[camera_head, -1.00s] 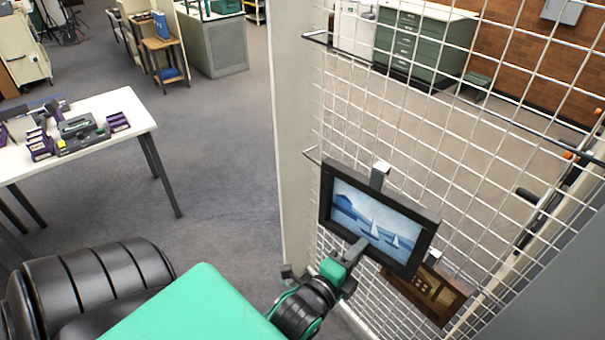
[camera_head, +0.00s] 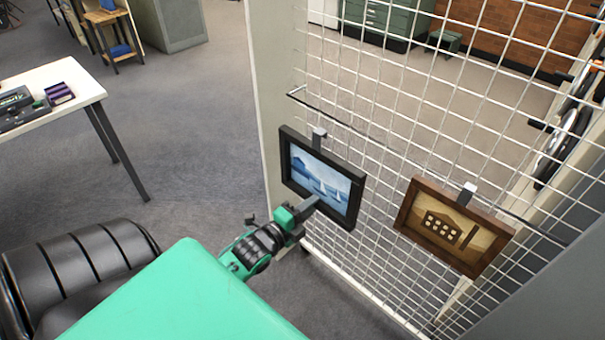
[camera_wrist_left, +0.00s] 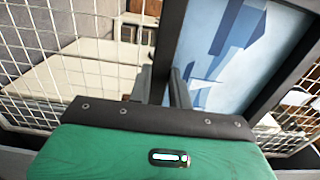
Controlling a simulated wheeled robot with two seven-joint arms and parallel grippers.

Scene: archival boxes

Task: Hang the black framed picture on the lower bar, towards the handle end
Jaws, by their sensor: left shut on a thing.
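The black framed picture (camera_head: 322,178), a blue scene with white sails, is upright and slightly tilted in front of the wire mesh panel. My left gripper (camera_head: 309,203) is shut on its lower frame edge. In the left wrist view the gripper fingers (camera_wrist_left: 178,88) meet the black frame (camera_wrist_left: 270,82). A grey hook (camera_head: 318,136) stands up from the picture's top edge. The lower bar (camera_head: 370,136) runs across the mesh just above that hook. The handle is not clearly identifiable. My right gripper is out of view.
A brown framed picture (camera_head: 453,228) hangs by its hook on the same bar, to the right, with a gap between the pictures. A pale panel edge (camera_head: 268,100) stands left of the mesh. A white table (camera_head: 50,92) and open carpet lie further left.

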